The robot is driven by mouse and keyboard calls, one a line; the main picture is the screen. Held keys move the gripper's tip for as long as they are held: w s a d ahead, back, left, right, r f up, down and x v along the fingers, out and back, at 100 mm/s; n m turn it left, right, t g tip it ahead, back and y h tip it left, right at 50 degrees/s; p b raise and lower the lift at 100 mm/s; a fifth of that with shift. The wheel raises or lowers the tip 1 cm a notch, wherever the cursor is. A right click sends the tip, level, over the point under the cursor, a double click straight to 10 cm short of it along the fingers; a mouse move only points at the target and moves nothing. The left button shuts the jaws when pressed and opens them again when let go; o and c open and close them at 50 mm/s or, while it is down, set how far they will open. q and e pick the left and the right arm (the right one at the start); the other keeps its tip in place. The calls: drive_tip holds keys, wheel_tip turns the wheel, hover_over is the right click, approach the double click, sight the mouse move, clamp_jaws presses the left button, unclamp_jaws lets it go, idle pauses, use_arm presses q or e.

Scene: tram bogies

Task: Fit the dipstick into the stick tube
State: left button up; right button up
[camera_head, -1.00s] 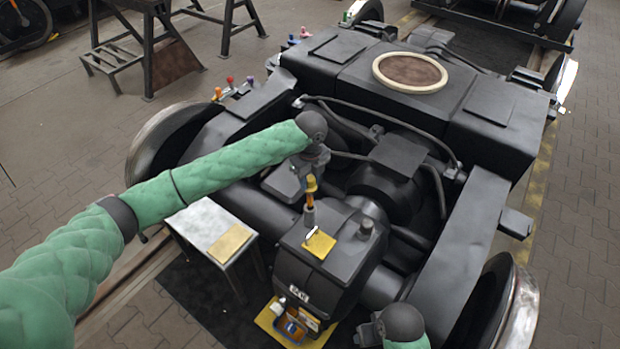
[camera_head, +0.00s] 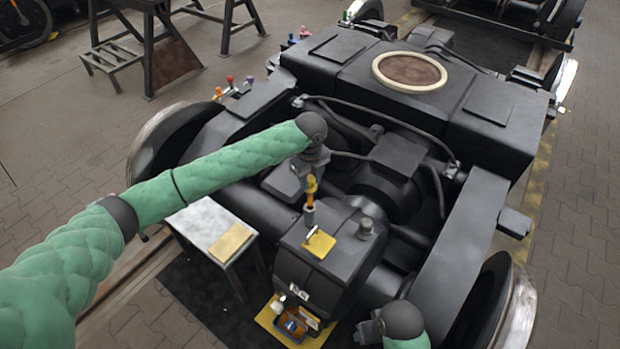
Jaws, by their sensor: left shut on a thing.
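The dipstick (camera_head: 310,195) shows as a yellow and orange handle standing upright, right at the mouth of the stick tube (camera_head: 309,216). The tube is a short grey pipe on top of the dark gearbox housing (camera_head: 335,245). My left gripper (camera_head: 311,180) points down from above and is shut on the dipstick's top. The dipstick's lower end is hidden, so I cannot tell how deep it sits in the tube. My right arm shows only at the bottom edge, with a dark joint and green sleeve; its fingertips cannot be made out.
A yellow plate (camera_head: 319,243) lies on the housing beside the tube, near a grey cap (camera_head: 366,228). A small table (camera_head: 204,220) with a tan pad stands to the left. A yellow tray (camera_head: 270,321) with small items sits below. Bogie frame and wheels surround the housing.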

sight(310, 199)
use_arm(q)
drive_tip(key=shift+p, duration=0.45)
use_arm(e)
drive_tip(key=shift+r, duration=0.45)
use_arm(q)
drive_tip(key=shift+f+b, duration=1.2)
drive_tip(key=shift+f, duration=3.8)
use_arm(e)
drive_tip(key=shift+f, duration=1.2)
use_arm(q)
drive_tip(key=o, duration=1.2)
drive_tip(key=shift+c, duration=0.2)
drive_tip(key=shift+r+b, duration=0.8)
drive_tip(key=shift+r, duration=3.1)
use_arm(e)
drive_tip(key=shift+s+d+r, duration=0.1)
drive_tip(key=shift+s+r, duration=0.15)
drive_tip(key=shift+r, duration=0.5)
drive_tip(key=shift+s+r, duration=0.25)
drive_tip(key=shift+r, duration=0.45)
drive_tip(key=shift+s+d+r, duration=0.1)
drive_tip(key=shift+s+r, duration=0.15)
drive_tip(key=shift+r, duration=0.5)
